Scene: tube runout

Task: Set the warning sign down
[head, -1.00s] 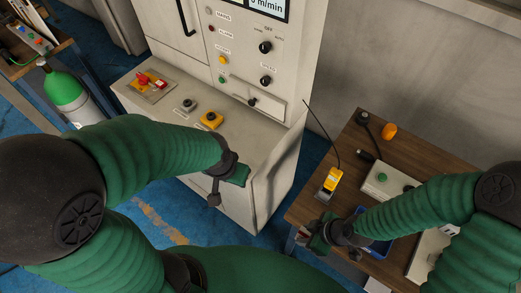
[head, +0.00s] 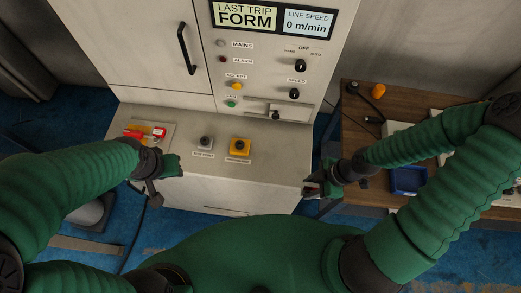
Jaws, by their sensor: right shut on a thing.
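My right gripper (head: 314,188) is at the right front corner of the console, beside the wooden table. It is shut on a small thin thing, which I take to be the warning sign (head: 308,181). The sign is mostly hidden by the fingers, and its face cannot be read. It is held up at the console's side, and I cannot tell whether it touches the console. My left gripper (head: 167,172) is over the left front edge of the console ledge, with nothing visible in it. Its jaw gap does not show clearly.
On the wooden table (head: 352,140) are a blue tray (head: 407,180) and an orange object (head: 378,91). The ledge's right part is clear.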

